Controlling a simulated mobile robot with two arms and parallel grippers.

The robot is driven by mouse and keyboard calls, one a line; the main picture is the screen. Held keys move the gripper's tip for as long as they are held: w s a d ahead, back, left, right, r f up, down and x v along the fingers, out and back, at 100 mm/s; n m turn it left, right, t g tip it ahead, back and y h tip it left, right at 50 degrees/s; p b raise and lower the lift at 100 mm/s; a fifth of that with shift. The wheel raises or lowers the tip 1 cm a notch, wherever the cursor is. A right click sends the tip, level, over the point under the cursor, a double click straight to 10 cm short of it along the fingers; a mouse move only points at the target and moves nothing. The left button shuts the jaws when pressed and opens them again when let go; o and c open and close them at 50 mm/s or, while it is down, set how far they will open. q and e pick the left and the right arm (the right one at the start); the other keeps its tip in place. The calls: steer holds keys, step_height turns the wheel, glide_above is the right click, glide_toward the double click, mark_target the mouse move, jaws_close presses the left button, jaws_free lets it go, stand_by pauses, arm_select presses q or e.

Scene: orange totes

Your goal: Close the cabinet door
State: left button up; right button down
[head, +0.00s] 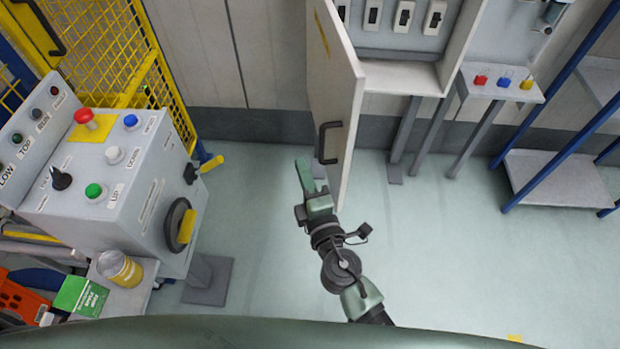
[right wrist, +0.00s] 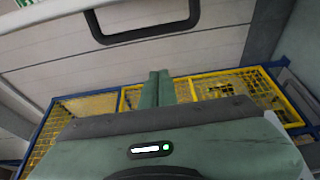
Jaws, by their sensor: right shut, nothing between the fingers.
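The cabinet door (head: 336,85) is a white panel swung wide open, standing out from the wall cabinet (head: 404,77) toward me. Its black handle (head: 327,141) is on the left face near the lower free edge. My right gripper (head: 306,172) is shut and empty, low in front of the door and a little left of the handle. In the right wrist view, the shut fingers (right wrist: 158,86) point up the picture, with the dark handle (right wrist: 145,33) beyond their tips. I cannot tell whether they touch the door. My left gripper is out of view.
A grey control console (head: 110,165) with coloured buttons stands at the left, before a yellow mesh fence (head: 115,50). A small shelf with red, blue and yellow items (head: 502,83) and a blue-framed rack (head: 560,175) are at the right. The floor between is clear.

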steer(key=w, duration=0.1)
steer(key=w+d+p, duration=0.1)
steer(key=w, duration=0.1)
steer(key=w+d, duration=0.1)
steer(key=shift+w+d+p, duration=0.15)
steer(key=shift+p, duration=0.15)
steer(key=shift+d, duration=0.1)
